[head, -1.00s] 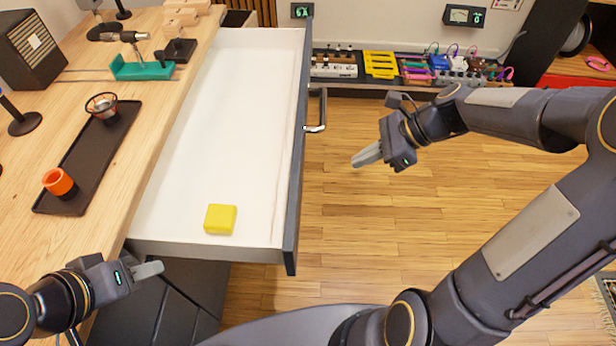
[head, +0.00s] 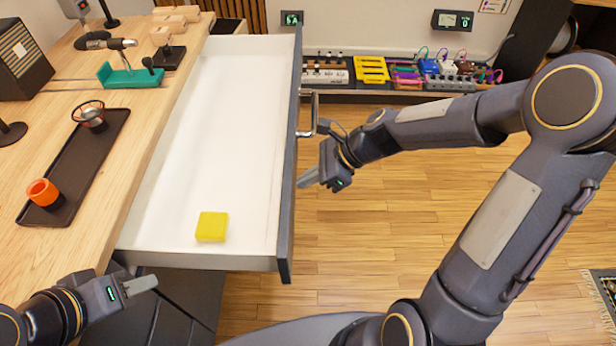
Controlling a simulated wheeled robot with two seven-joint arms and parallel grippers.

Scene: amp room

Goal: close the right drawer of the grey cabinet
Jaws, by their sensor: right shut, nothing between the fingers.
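The right drawer (head: 222,110) of the grey cabinet is pulled well out from under the wooden top. Its dark grey front panel (head: 289,180) faces right and carries a metal bar handle (head: 313,115). A yellow block (head: 212,226) lies inside near the drawer's lower end. My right gripper (head: 303,181) is shut and empty, its fingertips at or very close to the front panel, below the handle; I cannot tell whether they touch. My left gripper (head: 150,283) is left of the drawer's lower end, near the cabinet; its finger opening is not clear.
On the wooden worktop (head: 60,230) stand a dark tray (head: 85,160) with an orange cup (head: 43,192), a teal stand (head: 130,75) and a speaker (head: 20,60). Several pedals (head: 415,72) line the wall.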

